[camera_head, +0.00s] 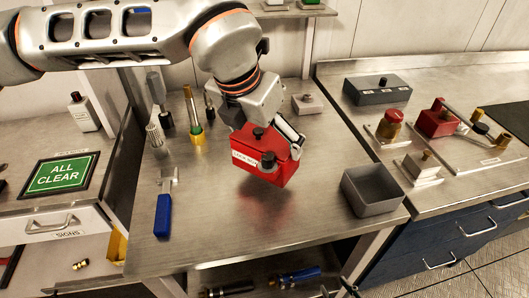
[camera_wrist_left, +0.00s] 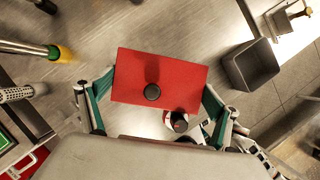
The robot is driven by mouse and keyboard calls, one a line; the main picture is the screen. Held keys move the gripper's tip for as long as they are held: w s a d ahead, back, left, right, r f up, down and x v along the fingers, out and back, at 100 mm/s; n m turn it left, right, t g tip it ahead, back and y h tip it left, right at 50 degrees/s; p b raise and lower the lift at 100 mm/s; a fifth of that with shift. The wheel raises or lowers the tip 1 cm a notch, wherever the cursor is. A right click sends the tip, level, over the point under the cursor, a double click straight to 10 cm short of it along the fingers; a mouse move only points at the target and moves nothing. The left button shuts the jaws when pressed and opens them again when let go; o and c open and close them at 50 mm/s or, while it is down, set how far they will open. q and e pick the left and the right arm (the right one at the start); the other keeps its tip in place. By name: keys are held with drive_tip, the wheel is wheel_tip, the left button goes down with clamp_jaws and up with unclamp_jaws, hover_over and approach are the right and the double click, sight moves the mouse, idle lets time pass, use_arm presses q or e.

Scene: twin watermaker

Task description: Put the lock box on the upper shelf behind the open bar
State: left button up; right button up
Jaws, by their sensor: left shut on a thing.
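The red lock box (camera_head: 262,160) has a black knob on top and a round dark lock and a pale label on its front. My left gripper (camera_head: 266,131) is shut on it and holds it above the steel bench. In the left wrist view the red box (camera_wrist_left: 185,76) sits between the two green-padded fingers of the left gripper (camera_wrist_left: 155,88). Part of a shelf (camera_head: 292,12) shows at the top edge, with small things on it; a bar on it cannot be made out. My right gripper is not in view.
An open grey bin (camera_head: 372,190) is at the right edge. A grey case (camera_head: 377,90) and a red-knobbed fixture (camera_head: 389,125) stand on the right counter.

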use_arm(q)
drive_tip(key=shift+f, duration=2)
drive_tip(key=shift+f, duration=0.2)
drive_tip(key=o, duration=1.9)
